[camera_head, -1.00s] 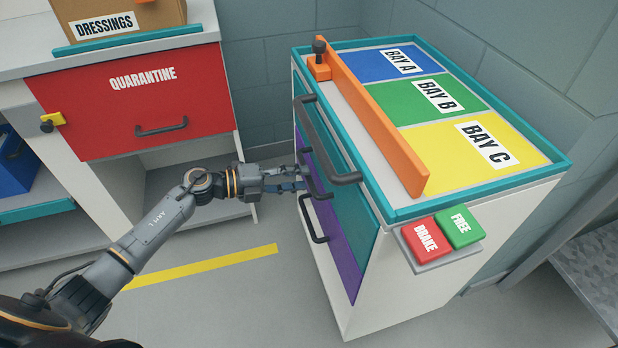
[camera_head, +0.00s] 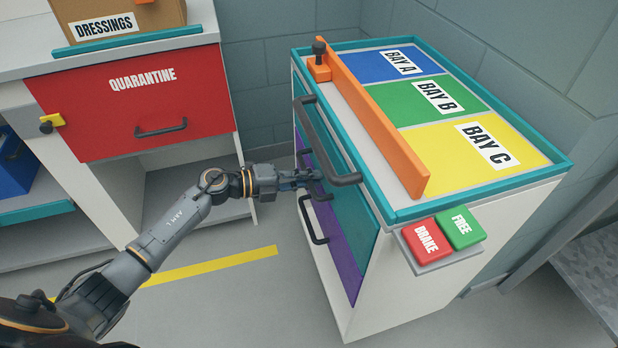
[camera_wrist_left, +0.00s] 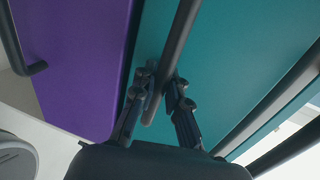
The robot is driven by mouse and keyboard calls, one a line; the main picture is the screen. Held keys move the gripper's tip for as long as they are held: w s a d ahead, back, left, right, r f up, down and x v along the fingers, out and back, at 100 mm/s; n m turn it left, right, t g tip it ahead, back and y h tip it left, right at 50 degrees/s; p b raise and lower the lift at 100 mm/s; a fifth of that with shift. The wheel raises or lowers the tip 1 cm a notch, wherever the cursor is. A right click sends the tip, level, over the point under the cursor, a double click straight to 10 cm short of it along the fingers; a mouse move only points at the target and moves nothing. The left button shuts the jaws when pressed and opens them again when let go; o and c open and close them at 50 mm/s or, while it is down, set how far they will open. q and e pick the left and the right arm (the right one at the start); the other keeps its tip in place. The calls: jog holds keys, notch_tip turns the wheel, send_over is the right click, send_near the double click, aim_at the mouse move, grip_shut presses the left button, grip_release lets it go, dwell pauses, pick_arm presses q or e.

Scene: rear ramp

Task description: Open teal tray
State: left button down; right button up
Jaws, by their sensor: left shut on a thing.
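The teal tray (camera_head: 352,197) is a teal front on the left face of the white cart, and it looks flush with the cart. Its dark bar handle (camera_wrist_left: 180,45) crosses the teal front in the left wrist view. My left gripper (camera_head: 312,181) is at this handle, and in the left wrist view its two fingers (camera_wrist_left: 160,85) are shut with the handle bar between them. In the head view the cart's large dark grab bar partly hides the fingertips. My right gripper is not in view.
Below lies a purple front (camera_head: 338,245) with its own handle (camera_head: 312,222). A dark grab bar (camera_head: 338,180) juts out above. BRAKE (camera_head: 427,241) and FREE (camera_head: 459,227) buttons sit on the cart's near side. A red QUARANTINE front (camera_head: 130,105) stands left; floor between is clear.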

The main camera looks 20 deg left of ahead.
pick_arm(q)
jog(key=shift+a, duration=0.15)
jog(key=f+v, duration=0.2)
jog(key=v, duration=1.1)
jog(key=a+f+p+v, duration=0.1)
jog(key=f+v, duration=0.2)
jog(key=v, duration=1.1)
jog(key=shift+s, duration=0.4)
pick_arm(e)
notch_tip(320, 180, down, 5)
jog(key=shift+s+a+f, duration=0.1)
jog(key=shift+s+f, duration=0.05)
pick_arm(q)
jog(key=shift+a+f, duration=0.1)
jog(key=shift+a, duration=0.05)
jog(key=c, duration=1.4)
grip_release()
jog(key=shift+o, duration=0.2)
